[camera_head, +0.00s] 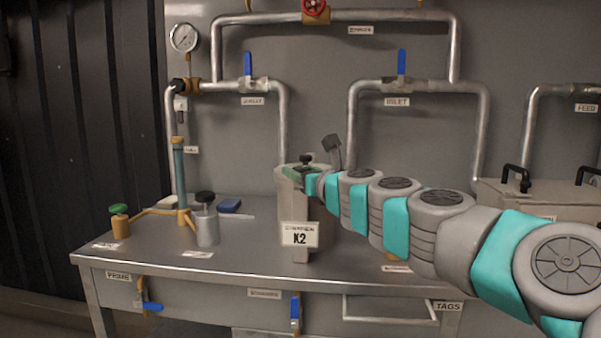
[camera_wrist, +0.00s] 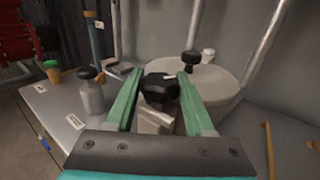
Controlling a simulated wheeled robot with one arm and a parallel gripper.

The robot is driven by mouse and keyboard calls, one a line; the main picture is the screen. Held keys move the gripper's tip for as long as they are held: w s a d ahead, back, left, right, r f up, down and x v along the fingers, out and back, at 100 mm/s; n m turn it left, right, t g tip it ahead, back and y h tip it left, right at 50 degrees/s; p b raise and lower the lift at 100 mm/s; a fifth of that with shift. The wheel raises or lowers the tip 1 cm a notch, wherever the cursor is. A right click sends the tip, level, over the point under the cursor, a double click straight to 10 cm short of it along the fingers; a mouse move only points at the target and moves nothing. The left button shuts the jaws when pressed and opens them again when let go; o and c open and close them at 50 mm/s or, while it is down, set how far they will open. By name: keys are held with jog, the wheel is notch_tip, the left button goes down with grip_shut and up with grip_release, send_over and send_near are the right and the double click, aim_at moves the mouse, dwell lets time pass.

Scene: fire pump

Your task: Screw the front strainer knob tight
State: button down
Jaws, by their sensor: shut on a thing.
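The strainer is a grey pot (camera_head: 290,205) with a label reading K2, standing on the metal bench. In the wrist view its pale round lid (camera_wrist: 222,88) lies past my fingers. The black front strainer knob (camera_wrist: 160,87) sits between my green fingers, on a pale block-like part. My gripper (camera_wrist: 160,76) is shut on this knob. In the head view my gripper (camera_head: 302,173) is at the strainer's top, and the held knob cannot be made out clearly. A second black knob (camera_wrist: 191,60) stands behind it in the wrist view; a black knob also shows above my fingers (camera_head: 306,158).
Left on the bench (camera_head: 240,259) are a grey bottle (camera_head: 207,226) with a black top, a green-capped brass fitting (camera_head: 120,222) and a blue block (camera_head: 229,205). Pipes with blue valve handles (camera_head: 248,64) run behind. A lidded metal box (camera_head: 520,200) stands right.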

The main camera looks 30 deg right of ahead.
jog(key=m+h, duration=0.2)
jog(key=h, duration=0.1)
jog(key=m+g+h, duration=0.1)
jog(key=m+h, duration=0.1)
jog(key=h, duration=0.2)
jog(key=shift+a+m+g+b, duration=0.15)
jog(key=shift+m+g+b, duration=0.15)
jog(key=shift+m, duration=0.1)
jog(key=m+g+h, duration=0.5)
jog(key=m+h, duration=0.1)
jog(key=h, duration=0.1)
jog(key=shift+g+h+b, duration=0.3)
jog(key=shift+g, duration=0.1)
jog(key=shift+s+d+r+m+g+h+b, duration=0.1)
jog(key=shift+m+g+h+b, duration=0.55)
jog(key=shift+m+g, duration=1.15)
jog(key=shift+d+m+g+h+b, duration=0.15)
jog(key=shift+m+g+h, duration=0.9)
jog(key=shift+g, duration=1.35)
jog(key=shift+m+g, duration=1.05)
jog(key=shift+g, duration=0.35)
jog(key=shift+m+g+y+p, duration=0.5)
jog(key=shift+m+g+p, duration=1.05)
jog(key=shift+g, duration=1.25)
jog(key=shift+m, duration=0.25)
jog(key=shift+c, duration=1.3)
grip_release()
